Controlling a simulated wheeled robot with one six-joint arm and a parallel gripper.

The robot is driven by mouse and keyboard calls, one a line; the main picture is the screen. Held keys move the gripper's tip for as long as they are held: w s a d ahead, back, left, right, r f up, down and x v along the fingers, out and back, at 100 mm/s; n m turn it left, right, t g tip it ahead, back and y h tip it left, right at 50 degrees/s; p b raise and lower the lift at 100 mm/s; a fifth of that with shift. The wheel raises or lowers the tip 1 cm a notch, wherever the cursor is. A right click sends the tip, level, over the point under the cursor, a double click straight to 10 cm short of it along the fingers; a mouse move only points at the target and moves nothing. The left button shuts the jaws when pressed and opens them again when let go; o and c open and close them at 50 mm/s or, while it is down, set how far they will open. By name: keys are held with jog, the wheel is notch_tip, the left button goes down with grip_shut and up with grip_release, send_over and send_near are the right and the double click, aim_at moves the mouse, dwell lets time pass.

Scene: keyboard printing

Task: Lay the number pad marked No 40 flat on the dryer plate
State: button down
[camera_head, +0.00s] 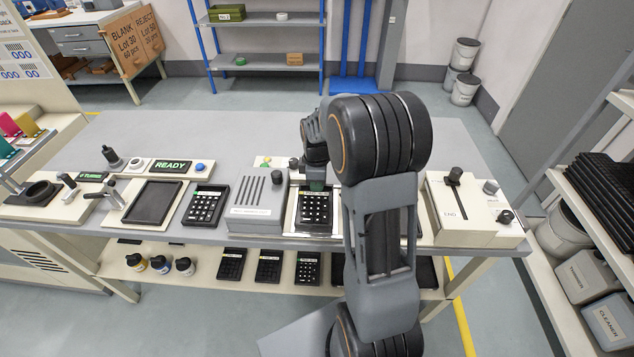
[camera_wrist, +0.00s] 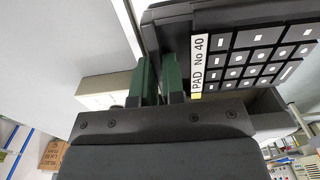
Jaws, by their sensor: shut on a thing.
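The number pad marked No 40 (camera_wrist: 248,62) is black with light-marked keys and a yellow-and-white label along one edge. My gripper (camera_wrist: 160,82) has green fingers shut on the pad at its labelled end. In the head view the pad (camera_head: 314,209) hangs or lies over a pale unit right of a grey vented box (camera_head: 257,203). My gripper (camera_head: 316,186) is at its far edge, partly hidden by my arm. I cannot tell whether the pad touches what is under it. No dryer label is readable, so I cannot tell for sure which surface is the dryer plate.
Another black pad (camera_head: 205,206) lies left of the grey box. A cream frame with a dark plate (camera_head: 154,203) is further left, below a READY sign (camera_head: 170,166). A cream lever unit (camera_head: 466,212) stands at right. More pads (camera_head: 269,267) lie on the lower shelf.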

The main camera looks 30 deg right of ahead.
jog(key=shift+f, duration=0.35)
jog(key=c, duration=1.1)
grip_release()
jog(key=shift+c, duration=0.2)
jog(key=shift+r, duration=0.1)
jog(key=shift+r+p, duration=2.65)
jog(key=shift+r, duration=0.8)
